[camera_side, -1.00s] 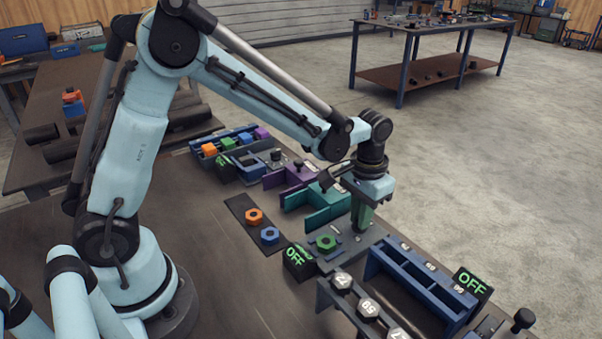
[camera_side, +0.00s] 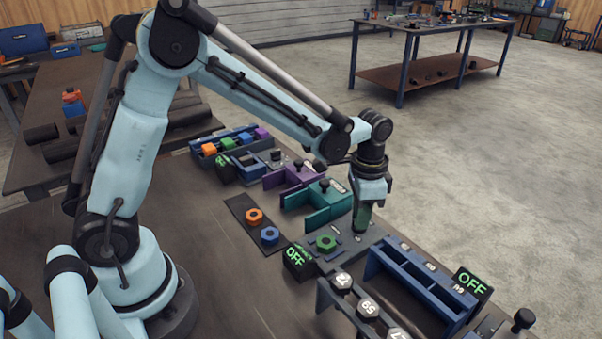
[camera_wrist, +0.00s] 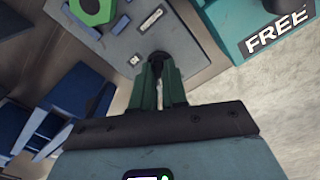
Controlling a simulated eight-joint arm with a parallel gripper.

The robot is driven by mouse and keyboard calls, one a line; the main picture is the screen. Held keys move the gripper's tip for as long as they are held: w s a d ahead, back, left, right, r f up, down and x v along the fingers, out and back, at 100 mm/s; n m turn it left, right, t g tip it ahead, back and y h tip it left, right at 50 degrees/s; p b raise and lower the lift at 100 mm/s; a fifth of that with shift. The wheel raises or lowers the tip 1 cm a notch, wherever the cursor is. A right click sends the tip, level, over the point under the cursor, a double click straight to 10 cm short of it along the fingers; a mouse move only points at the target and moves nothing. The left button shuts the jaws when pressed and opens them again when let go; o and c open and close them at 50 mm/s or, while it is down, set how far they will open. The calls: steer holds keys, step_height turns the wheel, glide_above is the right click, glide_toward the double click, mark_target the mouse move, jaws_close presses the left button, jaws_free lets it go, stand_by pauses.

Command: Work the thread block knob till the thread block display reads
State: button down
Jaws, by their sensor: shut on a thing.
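The thread block (camera_side: 335,258) is a grey plate with a green hex nut (camera_side: 326,243) on it. The nut also shows at the top of the wrist view (camera_wrist: 92,8). A black display box (camera_side: 298,260) at the plate's left end reads OFF in green. My gripper (camera_side: 361,226) points down at the plate's far right end, beyond the nut. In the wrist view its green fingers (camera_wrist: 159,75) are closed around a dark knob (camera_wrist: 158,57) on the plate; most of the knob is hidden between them.
A teal block (camera_side: 318,203) stands behind the plate; its label reads FREE in the wrist view (camera_wrist: 278,28). A blue rack (camera_side: 418,280) with another OFF display (camera_side: 472,284) is at the front right. Orange (camera_side: 254,216) and blue (camera_side: 270,236) nuts lie on a dark strip.

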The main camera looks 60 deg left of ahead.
steer(key=m, duration=0.3)
steer(key=shift+m, duration=2.1)
steer(key=c, duration=1.2)
jaws_free()
steer(key=shift+o, duration=0.2)
step_height(320, 180, up, 12)
steer(key=shift+r, duration=0.1)
